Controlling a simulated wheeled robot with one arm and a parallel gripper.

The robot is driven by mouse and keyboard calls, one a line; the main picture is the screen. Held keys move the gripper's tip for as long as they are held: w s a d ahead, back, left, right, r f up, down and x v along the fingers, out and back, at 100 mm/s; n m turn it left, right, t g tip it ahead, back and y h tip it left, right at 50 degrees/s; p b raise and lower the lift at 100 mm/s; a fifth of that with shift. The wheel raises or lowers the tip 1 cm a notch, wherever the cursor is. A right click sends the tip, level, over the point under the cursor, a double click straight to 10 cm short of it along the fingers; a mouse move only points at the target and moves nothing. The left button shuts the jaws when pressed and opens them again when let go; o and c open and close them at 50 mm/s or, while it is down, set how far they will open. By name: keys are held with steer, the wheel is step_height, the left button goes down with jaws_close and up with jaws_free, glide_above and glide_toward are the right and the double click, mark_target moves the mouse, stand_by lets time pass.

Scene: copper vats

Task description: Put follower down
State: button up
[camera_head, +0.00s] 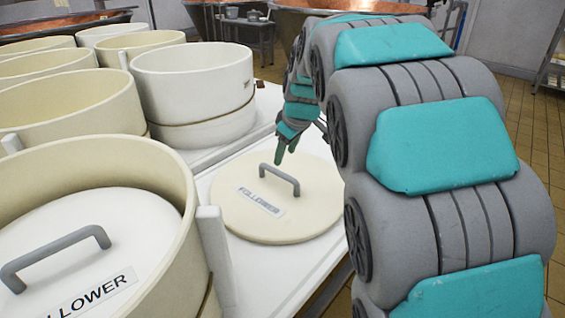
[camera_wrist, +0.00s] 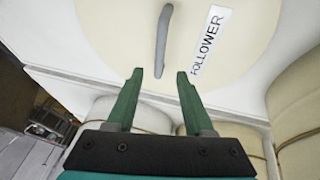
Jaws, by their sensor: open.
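A round cream follower (camera_head: 245,221) with a grey handle (camera_head: 280,178) and a "FOLLOWER" label lies flat on the white table beside the moulds. It also shows in the wrist view (camera_wrist: 115,40), with its handle (camera_wrist: 163,40) beyond the fingertips. My gripper (camera_wrist: 158,73) is open and empty, its two green fingers apart and the handle lying roughly in line with the gap between them. In the head view my gripper (camera_head: 281,154) is just above and behind the handle; its far finger is hidden there.
A second follower (camera_head: 95,250) sits inside the near-left mould (camera_head: 150,165). Several cream moulds (camera_head: 195,85) stand in rows on the left of the table (camera_head: 205,160). Copper vats (camera_head: 330,8) stand at the back. The tiled floor (camera_head: 535,115) at right is open.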

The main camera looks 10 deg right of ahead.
steer(key=s+f+m+g, duration=0.2)
steer(key=s+f, duration=0.1)
steer(key=s, duration=1)
steer(key=s+f+m+g, duration=0.2)
steer(key=s+f+m, duration=0.1)
steer(key=s, duration=1)
steer(key=s+f+m+g+h, duration=0.1)
steer(key=s+f, duration=0.3)
steer(key=s, duration=0.9)
steer(key=shift+s+a+f+m+g, duration=0.15)
steer(key=shift+a+f+m+g, duration=0.3)
steer(key=shift+m+g, duration=0.35)
